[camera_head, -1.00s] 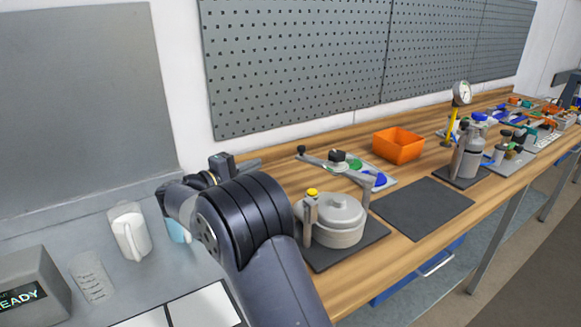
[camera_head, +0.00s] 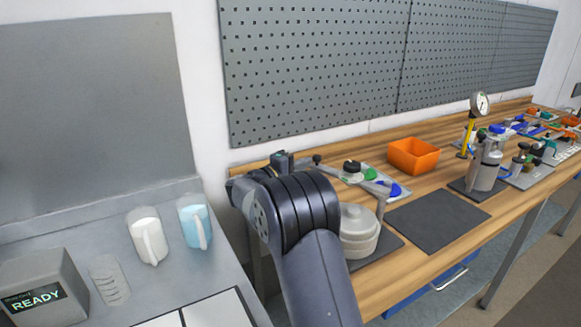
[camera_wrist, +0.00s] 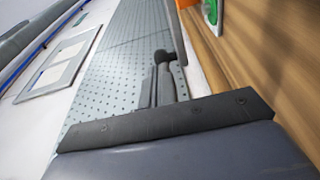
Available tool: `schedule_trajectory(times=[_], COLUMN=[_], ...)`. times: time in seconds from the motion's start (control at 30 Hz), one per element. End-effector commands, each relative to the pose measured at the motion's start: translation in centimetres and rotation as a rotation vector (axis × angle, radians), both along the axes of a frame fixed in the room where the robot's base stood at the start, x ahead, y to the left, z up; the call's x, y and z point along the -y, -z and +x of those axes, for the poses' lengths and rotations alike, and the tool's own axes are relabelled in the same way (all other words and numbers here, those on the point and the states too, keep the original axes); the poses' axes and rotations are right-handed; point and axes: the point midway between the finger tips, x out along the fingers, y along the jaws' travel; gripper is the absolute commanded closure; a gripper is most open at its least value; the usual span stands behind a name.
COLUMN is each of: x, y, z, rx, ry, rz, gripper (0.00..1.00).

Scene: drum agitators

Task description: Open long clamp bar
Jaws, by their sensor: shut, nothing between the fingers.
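A grey pot with a round lid (camera_head: 359,222) stands on a dark mat, partly hidden behind my arm. A long grey clamp bar (camera_head: 368,181) runs from the top of an upright post (camera_head: 382,206) at the pot's right toward the back left. A black knob (camera_head: 318,159) shows at its far end. It appears behind the lid rather than across it. My gripper (camera_wrist: 164,84) shows in the wrist view as dark, closed fingers with nothing clearly held. In the head view my arm hides it. Its distance to the bar is unclear.
An orange bin (camera_head: 413,156) stands behind an empty dark mat (camera_head: 438,218). A pegboard wall stands behind.

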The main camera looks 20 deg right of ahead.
Motion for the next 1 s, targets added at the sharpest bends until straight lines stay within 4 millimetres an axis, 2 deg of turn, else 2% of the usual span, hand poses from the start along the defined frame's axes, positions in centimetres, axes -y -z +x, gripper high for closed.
schedule_trajectory(times=[0.17, 0.67, 1.0], x=[1.0, 1.2, 2.8], y=[0.0, 0.0, 0.0], z=[0.4, 0.7, 2.2], rx=[0.000, 0.000, 0.001], ry=[0.001, 0.014, 0.147], rz=[-0.001, 0.000, -0.001], gripper=[1.00, 1.00, 1.00])
